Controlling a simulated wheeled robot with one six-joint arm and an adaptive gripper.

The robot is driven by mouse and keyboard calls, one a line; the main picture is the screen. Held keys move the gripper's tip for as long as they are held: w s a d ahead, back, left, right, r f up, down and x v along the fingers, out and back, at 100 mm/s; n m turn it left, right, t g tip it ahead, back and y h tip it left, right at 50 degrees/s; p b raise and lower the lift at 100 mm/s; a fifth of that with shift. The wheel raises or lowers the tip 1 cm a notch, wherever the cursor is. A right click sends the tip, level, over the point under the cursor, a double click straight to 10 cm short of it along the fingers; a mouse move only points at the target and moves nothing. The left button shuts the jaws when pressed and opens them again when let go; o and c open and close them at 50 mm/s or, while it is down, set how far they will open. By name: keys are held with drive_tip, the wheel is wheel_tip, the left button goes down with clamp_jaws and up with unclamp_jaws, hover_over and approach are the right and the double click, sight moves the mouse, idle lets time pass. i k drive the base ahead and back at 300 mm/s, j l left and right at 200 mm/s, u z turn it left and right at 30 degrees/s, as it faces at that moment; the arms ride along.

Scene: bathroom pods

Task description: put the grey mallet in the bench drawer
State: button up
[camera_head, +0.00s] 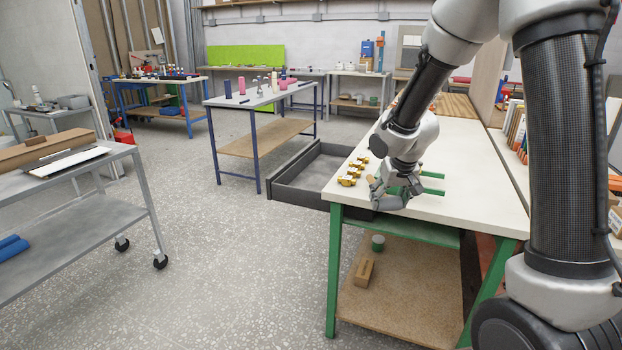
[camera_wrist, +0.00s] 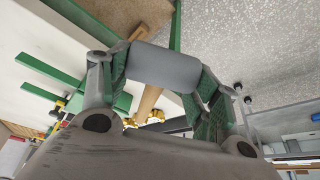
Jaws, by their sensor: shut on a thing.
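The grey mallet shows in the wrist view as a smooth grey cylindrical head (camera_wrist: 165,66) with a wooden handle (camera_wrist: 146,104). My gripper (camera_wrist: 163,72) has its two fingers closed on the head, one at each end. In the head view my gripper (camera_head: 388,194) is low over the bench top's left edge, close to the near corner. The mallet is hard to make out there. The bench drawer (camera_head: 298,198) is dark grey, pulled out to the left of the bench, and its visible floor is empty. My gripper is to the right of the drawer.
Several brass fittings (camera_head: 349,177) stand on the white bench top (camera_head: 460,190) beside my gripper. Green bars (camera_head: 432,191) lie just right of it. Floor left of the bench is clear.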

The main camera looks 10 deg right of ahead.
sight(327, 176)
drive_tip(key=i+j+z, duration=0.2)
drive_tip(key=i+j, duration=0.3)
drive_tip(key=i, duration=0.15)
drive_tip(key=i+j+z, duration=0.2)
drive_tip(key=i+j, duration=0.4)
drive_tip(key=i+j+z, duration=0.2)
drive_tip(key=i+j, duration=0.35)
drive_tip(key=j, duration=0.2)
